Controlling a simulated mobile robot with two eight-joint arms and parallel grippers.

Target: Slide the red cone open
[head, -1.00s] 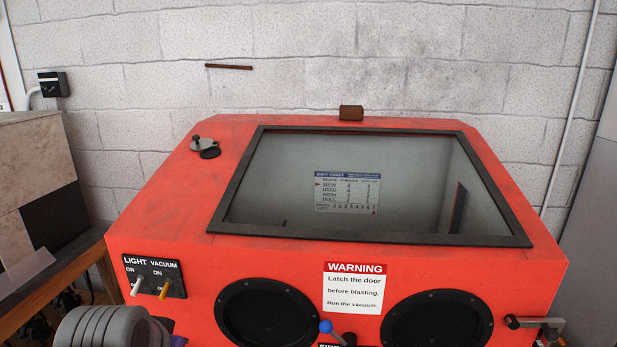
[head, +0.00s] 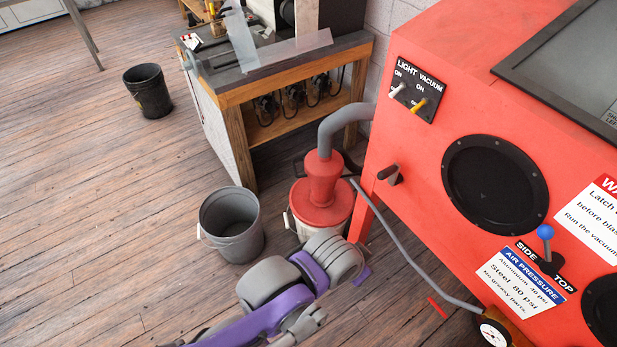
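The red cone (head: 323,184) stands upright on a red lid (head: 341,213) over a pale bucket (head: 295,226), beside the front left leg of the red cabinet. A grey hose (head: 345,124) runs from its top to the cabinet. The cone sits down on the lid, with no gap visible. My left arm, grey and purple, reaches in from the bottom in front of the bucket and hides part of it. My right gripper is out of view.
An open grey bucket (head: 231,226) stands on the floor left of the cone. The red cabinet (head: 420,160) fills the right, with a thin grey hose (head: 407,252) in front. A workbench (head: 290,85) is behind. The floor at left is mostly clear.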

